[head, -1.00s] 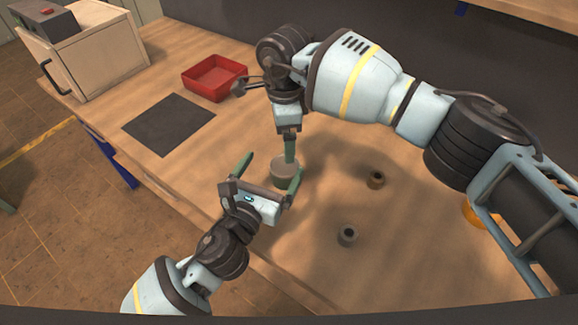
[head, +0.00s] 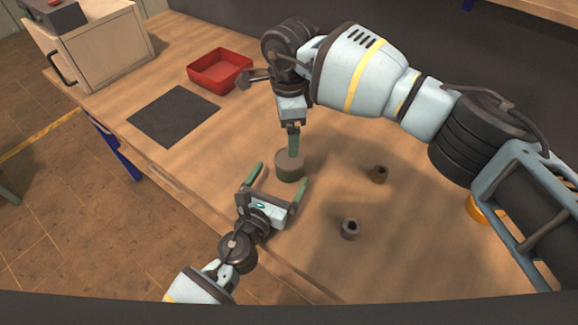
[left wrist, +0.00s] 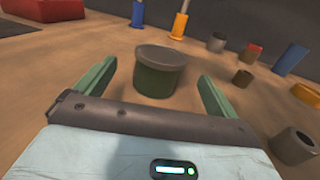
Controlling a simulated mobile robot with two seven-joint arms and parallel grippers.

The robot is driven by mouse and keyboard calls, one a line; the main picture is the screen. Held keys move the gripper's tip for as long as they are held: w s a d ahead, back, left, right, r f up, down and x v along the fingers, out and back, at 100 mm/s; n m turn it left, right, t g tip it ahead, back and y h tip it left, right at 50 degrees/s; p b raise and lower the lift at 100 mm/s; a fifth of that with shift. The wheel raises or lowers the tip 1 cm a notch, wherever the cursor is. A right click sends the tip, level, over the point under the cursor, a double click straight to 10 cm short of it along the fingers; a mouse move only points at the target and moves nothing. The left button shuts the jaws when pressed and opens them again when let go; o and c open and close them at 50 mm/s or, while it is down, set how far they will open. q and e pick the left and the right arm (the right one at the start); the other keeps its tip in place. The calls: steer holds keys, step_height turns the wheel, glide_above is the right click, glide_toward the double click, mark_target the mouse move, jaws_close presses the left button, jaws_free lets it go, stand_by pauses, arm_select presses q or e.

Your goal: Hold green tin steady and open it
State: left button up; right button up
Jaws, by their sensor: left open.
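The green tin (head: 289,174) stands upright on the table with a flat grey-brown lid on it. In the left wrist view the tin (left wrist: 155,78) is centred between and just beyond my fingertips. My left gripper (head: 281,174) is open and low on the near side of the tin, one finger towards each side; I see no contact. My right gripper (head: 293,142) points down over the tin, its green finger overlapping the lid in the head view. It shows edge-on, so its opening and any contact with the lid are unclear.
A brown hollow part (head: 378,174) and a grey one (head: 351,229) stand right of the tin. An orange object (head: 478,208) is partly behind my right arm. A dark mat (head: 162,130), a red bin (head: 219,88) and a cabinet (head: 112,58) are to the left and back.

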mark_target(283, 171)
arm_select(q)
steer(key=shift+x, duration=2.95)
steer(key=c, duration=1.5)
arm_select(e)
steer(key=shift+c, duration=0.3)
arm_select(q)
steer(key=shift+o, duration=0.2)
arm_select(e)
steer(key=shift+c, duration=0.5)
steer(key=s+d+r+m+t+y, duration=0.3)
steer(key=s+d+m, duration=0.1)
steer(key=m, duration=0.7)
steer(key=shift+r, duration=0.15)
